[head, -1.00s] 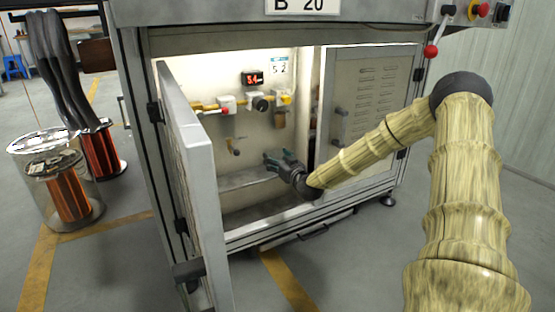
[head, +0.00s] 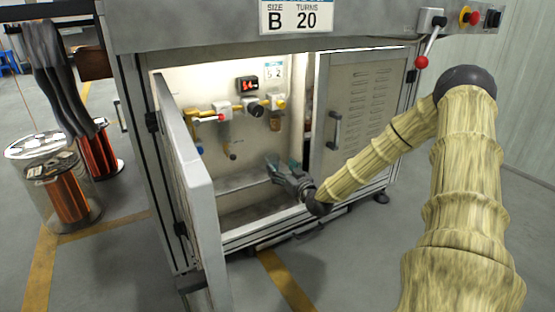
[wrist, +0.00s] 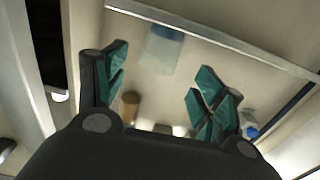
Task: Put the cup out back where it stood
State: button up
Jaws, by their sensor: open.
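A pale, translucent-looking piece with a bluish end (wrist: 163,50) shows beyond my fingers in the wrist view. A blue-ended piece (wrist: 250,128) shows right of my fingers.
The cabinet's left door (head: 190,180) stands open towards me. The right panel (head: 360,110) with a handle is close to my arm. Valves and a small display (head: 247,84) line the back wall. A glass jar with a copper coil (head: 65,195) stands on the left floor.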

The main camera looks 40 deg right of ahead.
jog(key=shift+p+v, duration=0.9)
jog(key=shift+v, duration=1.3)
jog(key=shift+r, duration=0.1)
